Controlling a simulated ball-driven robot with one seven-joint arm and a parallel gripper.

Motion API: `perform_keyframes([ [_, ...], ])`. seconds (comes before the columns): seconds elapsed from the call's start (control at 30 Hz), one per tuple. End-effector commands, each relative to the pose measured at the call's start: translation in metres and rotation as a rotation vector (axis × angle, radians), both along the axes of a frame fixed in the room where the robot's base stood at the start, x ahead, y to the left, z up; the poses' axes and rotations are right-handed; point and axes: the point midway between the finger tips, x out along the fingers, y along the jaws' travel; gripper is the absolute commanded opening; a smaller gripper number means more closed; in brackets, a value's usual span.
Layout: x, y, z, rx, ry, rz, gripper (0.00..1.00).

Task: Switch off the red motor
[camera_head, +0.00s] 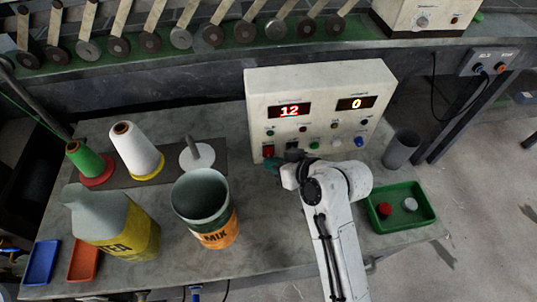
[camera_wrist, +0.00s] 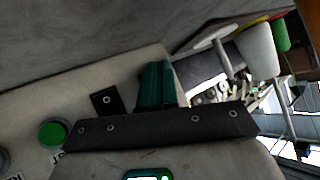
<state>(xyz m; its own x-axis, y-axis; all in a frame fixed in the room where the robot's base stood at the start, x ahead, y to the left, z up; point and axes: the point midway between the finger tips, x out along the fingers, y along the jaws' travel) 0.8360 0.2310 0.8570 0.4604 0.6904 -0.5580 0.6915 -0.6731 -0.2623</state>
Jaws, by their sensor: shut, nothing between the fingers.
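A cream control box (camera_head: 320,100) stands at the back of the table. The wrist view shows the fingers (camera_wrist: 156,84), the black switch (camera_wrist: 107,100) and the green button (camera_wrist: 53,133); the red switch is hidden there. No separate red motor is identifiable.
A MIX bucket (camera_head: 205,210) and a yellow-labelled jug (camera_head: 115,225) stand left of my arm. Thread cones (camera_head: 135,150) are at the back left. A grey cup (camera_head: 400,149) and a green tray (camera_head: 400,218) with two caps are on the right.

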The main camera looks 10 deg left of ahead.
Motion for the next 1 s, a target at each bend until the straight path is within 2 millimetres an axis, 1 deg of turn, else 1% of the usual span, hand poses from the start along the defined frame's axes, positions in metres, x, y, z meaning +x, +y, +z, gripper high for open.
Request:
perform_keyframes([
  [0.43,0.001,0.0,0.0,0.001,-0.001,0.0,0.0],
  [0.8,-0.012,-0.003,0.002,0.0,0.0,0.0,0.0],
  [1.0,-0.012,-0.003,0.001,0.0,-0.001,0.0,0.0],
])
